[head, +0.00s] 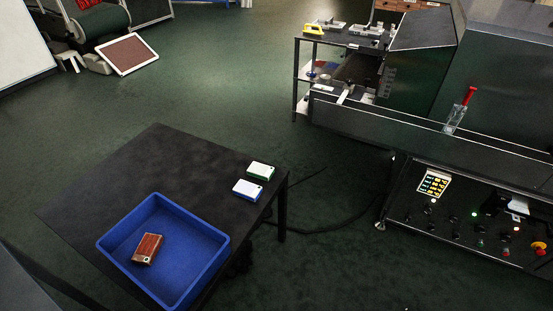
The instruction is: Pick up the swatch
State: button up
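A small red-brown patterned block with pale edges (148,249), which looks like a swatch, lies inside a blue tray (212,262), left of its middle. The tray stands on the near part of a black table (150,160). Two small white-topped pieces lie on the table's right side, one with a green edge (261,170) and one with a blue edge (247,189). I cannot tell whether these are swatches too. My gripper is not in view.
The dryer (460,80), with a long rail and a control panel (470,215), stands at the right. A shelf unit (299,75) adjoins it. A cable (345,217) runs over the floor between table and dryer. Open green floor (225,75) lies behind the table.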

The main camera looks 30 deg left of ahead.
aim_at(257, 171)
jog(key=u, duration=0.05)
jog(key=i, duration=1.15)
jog(key=u, duration=2.35)
